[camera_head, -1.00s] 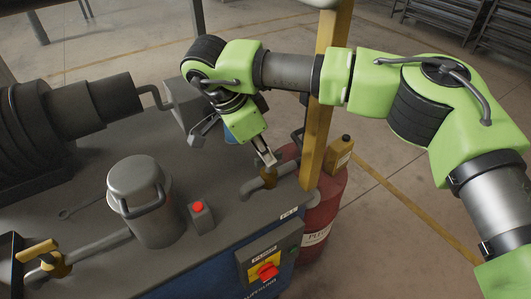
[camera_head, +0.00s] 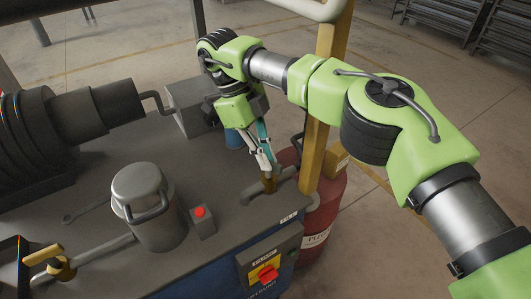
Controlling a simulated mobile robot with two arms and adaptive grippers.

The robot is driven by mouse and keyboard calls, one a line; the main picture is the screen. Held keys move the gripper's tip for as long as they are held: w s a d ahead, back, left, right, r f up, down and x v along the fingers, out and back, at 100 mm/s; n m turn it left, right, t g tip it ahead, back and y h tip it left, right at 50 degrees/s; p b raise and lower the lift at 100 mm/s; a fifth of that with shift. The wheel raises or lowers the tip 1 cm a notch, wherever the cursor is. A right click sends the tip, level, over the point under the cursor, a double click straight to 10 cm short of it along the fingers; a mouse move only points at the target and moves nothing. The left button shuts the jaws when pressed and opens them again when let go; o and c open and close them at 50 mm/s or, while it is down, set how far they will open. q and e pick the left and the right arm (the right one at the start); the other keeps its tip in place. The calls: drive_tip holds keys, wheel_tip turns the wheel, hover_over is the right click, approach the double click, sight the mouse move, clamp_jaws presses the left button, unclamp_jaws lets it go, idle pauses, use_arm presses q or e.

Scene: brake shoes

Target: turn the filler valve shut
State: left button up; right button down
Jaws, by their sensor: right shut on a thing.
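A second valve with a yellow handle (camera_head: 42,254) is on a pipe at the lower left, away from my right gripper. My left gripper is not seen.
A grey lidded pot (camera_head: 148,215) and a red push-button box (camera_head: 202,221) stand left of the gripper. A red rotary switch (camera_head: 266,273) is on the front panel. A yellow post (camera_head: 314,150) and red drum (camera_head: 322,205) are close on the right.

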drive_tip(key=m, duration=0.3)
drive_tip(key=m+g+y+p, duration=0.1)
drive_tip(key=m, duration=0.1)
drive_tip(key=shift+w+d+m+g+p, duration=0.2)
drive_tip(key=shift+m+g+p, duration=0.1)
drive_tip(key=shift+m, duration=0.1)
drive_tip(key=shift+y, duration=0.3)
drive_tip(key=c, duration=2.2)
unclamp_jaws()
drive_tip(key=shift+o, duration=0.2)
